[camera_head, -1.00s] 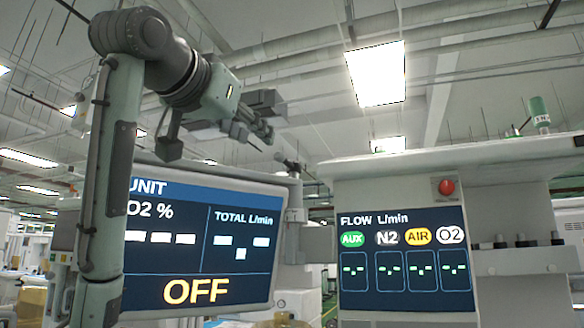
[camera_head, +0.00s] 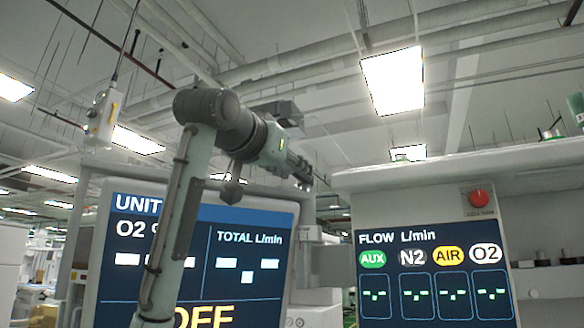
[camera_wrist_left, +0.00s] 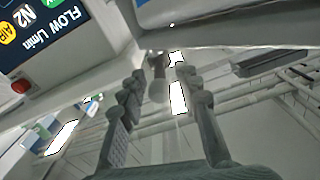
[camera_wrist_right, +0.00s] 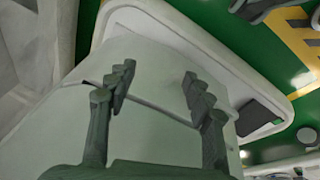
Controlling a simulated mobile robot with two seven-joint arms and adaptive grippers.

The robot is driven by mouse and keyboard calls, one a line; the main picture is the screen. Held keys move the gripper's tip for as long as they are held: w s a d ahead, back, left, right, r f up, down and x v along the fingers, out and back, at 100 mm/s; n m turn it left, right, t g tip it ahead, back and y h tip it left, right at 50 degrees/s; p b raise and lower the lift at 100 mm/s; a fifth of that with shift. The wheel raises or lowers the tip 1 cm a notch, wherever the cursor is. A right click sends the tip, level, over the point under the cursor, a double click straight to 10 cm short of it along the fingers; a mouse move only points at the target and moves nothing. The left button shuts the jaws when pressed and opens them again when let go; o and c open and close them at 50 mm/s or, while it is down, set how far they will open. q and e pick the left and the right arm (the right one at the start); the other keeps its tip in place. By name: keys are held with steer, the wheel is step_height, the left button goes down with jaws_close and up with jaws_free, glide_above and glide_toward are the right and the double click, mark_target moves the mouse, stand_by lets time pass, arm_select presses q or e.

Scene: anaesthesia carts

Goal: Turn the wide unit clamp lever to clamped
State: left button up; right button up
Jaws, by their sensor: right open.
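The wide unit's screen (camera_head: 190,255) reads UNIT, O2 % and OFF in the head view. My left gripper (camera_head: 302,176) is raised near its upper right corner, small and partly hidden by my arm. In the left wrist view my left gripper (camera_wrist_left: 160,77) is open. My right gripper (camera_wrist_right: 159,74) is open and empty in front of a pale curved surface.
The flow panel (camera_head: 435,280) stands right of the screen, with a red knob (camera_head: 479,198) above it. A pale top shelf (camera_head: 400,176) overhangs it. The right wrist view shows green floor (camera_wrist_right: 235,30) with yellow stripes.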

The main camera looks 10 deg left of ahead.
arm_select(q)
steer(key=shift+c, duration=0.3)
jaws_close()
